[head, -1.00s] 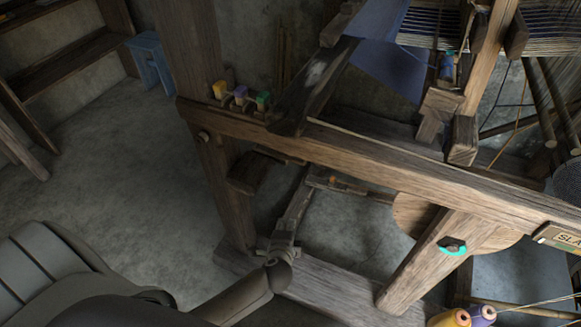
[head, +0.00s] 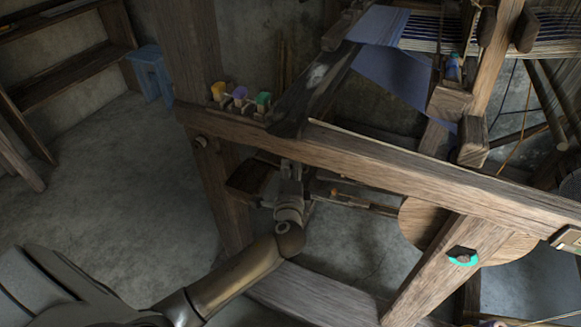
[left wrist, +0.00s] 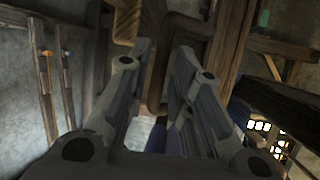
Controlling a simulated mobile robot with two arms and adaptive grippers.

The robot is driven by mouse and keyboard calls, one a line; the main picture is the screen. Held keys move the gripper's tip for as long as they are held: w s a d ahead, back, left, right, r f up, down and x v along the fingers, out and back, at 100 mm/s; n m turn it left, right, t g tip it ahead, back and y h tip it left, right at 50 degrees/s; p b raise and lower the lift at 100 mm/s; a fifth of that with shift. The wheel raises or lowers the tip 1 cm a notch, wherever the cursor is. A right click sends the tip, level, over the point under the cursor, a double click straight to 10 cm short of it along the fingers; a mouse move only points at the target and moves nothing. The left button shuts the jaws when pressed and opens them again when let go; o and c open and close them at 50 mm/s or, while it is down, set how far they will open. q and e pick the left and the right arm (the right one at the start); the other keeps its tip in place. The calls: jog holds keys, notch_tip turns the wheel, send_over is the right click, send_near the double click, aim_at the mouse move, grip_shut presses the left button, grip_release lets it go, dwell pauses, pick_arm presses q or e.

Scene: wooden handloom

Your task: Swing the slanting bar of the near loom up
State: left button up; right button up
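The near loom's long wooden beam (head: 380,170) crosses the head view, with a slanting wooden bar (head: 425,285) below its right part. Another dark slanting piece (head: 318,85) lies above the beam. I cannot tell which is the named bar. My left gripper (head: 291,170) is just under the beam, beside a dark wooden block (head: 250,178). In the left wrist view its fingers (left wrist: 163,62) stand apart with brown wood (left wrist: 187,28) between or behind them; contact is unclear. My right gripper is not in view.
Blue cloth (head: 390,75) hangs behind. A round wooden disc (head: 420,225) is behind the slanting bar. A blue stool (head: 150,72) stands far left; the floor (head: 100,190) there is clear.

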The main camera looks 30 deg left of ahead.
pick_arm(q)
jog(key=shift+x, duration=1.35)
grip_shut()
